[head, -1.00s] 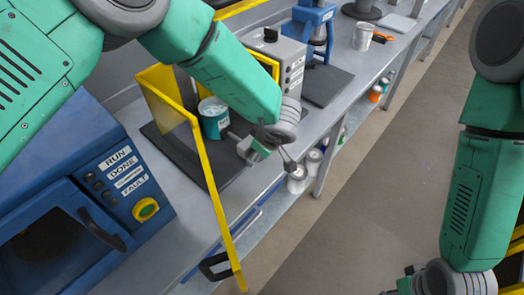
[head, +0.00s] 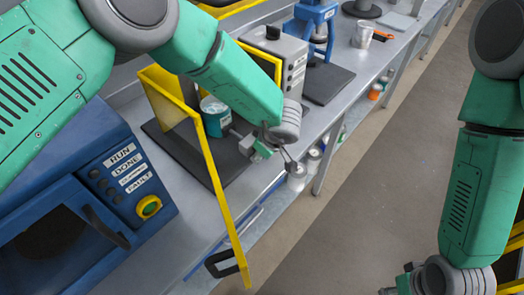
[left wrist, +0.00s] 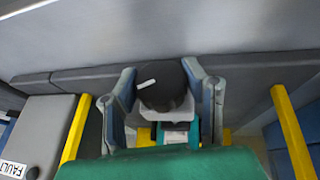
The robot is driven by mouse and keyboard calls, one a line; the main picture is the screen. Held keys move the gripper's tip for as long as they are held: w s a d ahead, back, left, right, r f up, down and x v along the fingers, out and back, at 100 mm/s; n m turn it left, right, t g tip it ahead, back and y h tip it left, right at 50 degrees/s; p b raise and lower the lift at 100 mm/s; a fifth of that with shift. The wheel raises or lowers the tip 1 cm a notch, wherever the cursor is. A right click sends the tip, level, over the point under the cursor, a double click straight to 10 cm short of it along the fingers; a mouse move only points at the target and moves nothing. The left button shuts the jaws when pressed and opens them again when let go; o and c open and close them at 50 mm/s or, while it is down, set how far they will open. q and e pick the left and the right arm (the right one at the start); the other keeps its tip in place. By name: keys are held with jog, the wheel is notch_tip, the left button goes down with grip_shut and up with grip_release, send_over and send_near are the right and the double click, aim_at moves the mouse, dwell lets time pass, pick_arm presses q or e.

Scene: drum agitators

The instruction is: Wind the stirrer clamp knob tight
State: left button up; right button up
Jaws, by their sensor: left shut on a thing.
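The clamp knob (left wrist: 162,84) is a dark round knob with a white pointer line, seen in the left wrist view. My left gripper (left wrist: 160,92) has one finger on each side of it and is shut on it. In the head view my left gripper (head: 265,146) is low beside the yellow frame, near a teal and white drum (head: 216,114); the knob is hard to make out there. The drum stands on a dark base plate (head: 170,150). My right gripper (head: 394,284) is at the bottom edge, partly cut off, away from the bench; its fingers are unclear.
An open yellow guard frame (head: 213,185) with a black handle (head: 222,264) juts out over the bench front. A blue machine (head: 125,180) with a yellow-ringed button is at left. A grey box (head: 285,58) and a blue stand (head: 318,25) are behind. The aisle floor is clear.

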pick_arm(q)
jog(key=shift+w+a+r, duration=0.1)
jog(key=shift+w+r, duration=0.25)
jog(key=shift+w, duration=0.1)
jog(key=shift+c, duration=0.2)
jog(key=shift+a, duration=0.1)
dwell(0.3)
jog(key=o, duration=1.2)
jog(key=shift+f, duration=0.15)
jog(key=shift+s, duration=0.15)
jog(key=v, duration=1.1)
jog(key=shift+d+r, duration=0.25)
jog(key=shift+r, duration=0.1)
